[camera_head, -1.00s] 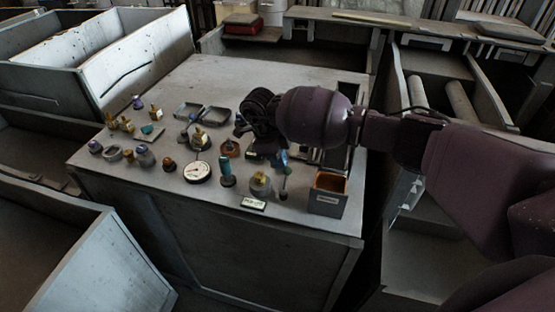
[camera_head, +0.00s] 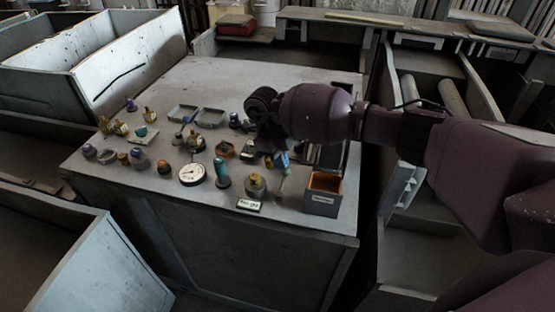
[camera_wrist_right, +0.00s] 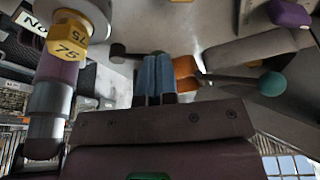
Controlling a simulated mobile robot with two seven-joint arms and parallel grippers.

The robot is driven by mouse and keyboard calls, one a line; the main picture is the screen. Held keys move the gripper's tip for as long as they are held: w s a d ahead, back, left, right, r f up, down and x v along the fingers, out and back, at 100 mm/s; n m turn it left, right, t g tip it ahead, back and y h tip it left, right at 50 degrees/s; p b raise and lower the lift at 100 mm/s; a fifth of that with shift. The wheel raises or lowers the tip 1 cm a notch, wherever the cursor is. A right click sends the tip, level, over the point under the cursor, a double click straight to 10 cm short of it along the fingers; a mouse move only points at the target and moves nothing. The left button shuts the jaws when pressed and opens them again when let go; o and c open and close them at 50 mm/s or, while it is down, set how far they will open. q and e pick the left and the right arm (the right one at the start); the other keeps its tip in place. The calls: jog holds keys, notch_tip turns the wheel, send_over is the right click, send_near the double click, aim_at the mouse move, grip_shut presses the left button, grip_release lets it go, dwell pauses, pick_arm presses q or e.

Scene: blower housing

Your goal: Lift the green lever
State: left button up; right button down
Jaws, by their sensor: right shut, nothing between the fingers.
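The green lever shows in the right wrist view as a teal ball knob (camera_wrist_right: 271,84) on a thin grey rod, right of my fingers. In the head view its small green knob (camera_head: 285,171) stands on a thin stem near the table's front right, just below my fingertips. My right gripper (camera_head: 279,160) comes in from the right, over the cluster of parts; its blue fingers (camera_wrist_right: 158,78) are together, with nothing between them. They are apart from the teal knob in the wrist view. My left gripper is in neither view.
A grey bin with an orange inside (camera_head: 323,193) stands at the table's right front corner. A teal-handled upright part (camera_head: 222,172), a round dial (camera_head: 192,174) and a label plate (camera_head: 249,205) are close by. The table's back part (camera_head: 240,80) is clear.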

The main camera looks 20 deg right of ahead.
jog(key=shift+s+d+m, duration=0.15)
jog(key=shift+d+m, duration=0.05)
jog(key=shift+m, duration=0.1)
jog(key=shift+s+d+f, duration=0.1)
jog(key=shift+s+d, duration=0.15)
jog(key=shift+d, duration=0.15)
dwell(4.1)
dwell(0.8)
